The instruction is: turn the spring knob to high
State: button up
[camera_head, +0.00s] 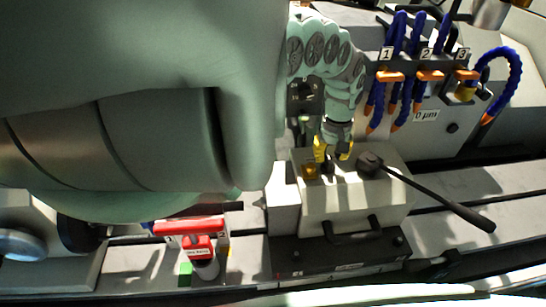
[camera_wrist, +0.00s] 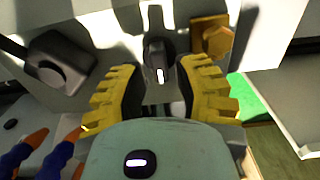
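A black knob with a white mark (camera_wrist: 157,62), apparently the spring knob, sits on the pale housing in the wrist view. Its white mark points roughly down the picture. My gripper (camera_wrist: 157,72) has yellow ribbed fingers spread apart, with the knob between or just beyond their tips. Gaps show on both sides of the knob, and I cannot tell its exact depth. In the head view my gripper (camera_head: 333,152) points down at the top of the pale housing (camera_head: 345,203), and its fingers hide the knob. No high or low marking is readable.
A brass hexagonal piece (camera_head: 311,171) is beside the knob. A black lever (camera_head: 440,200) extends right from the housing. Blue hoses with orange nozzles (camera_head: 395,75) stand behind. A red-topped device (camera_head: 190,226) is at the lower left.

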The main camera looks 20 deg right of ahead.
jog(key=shift+s+d+f, duration=0.15)
jog(key=shift+d+f, duration=0.05)
jog(key=shift+f, duration=0.45)
jog(key=shift+a+f, duration=0.2)
jog(key=shift+f, duration=0.35)
jog(key=shift+o, duration=0.4)
grip_shut()
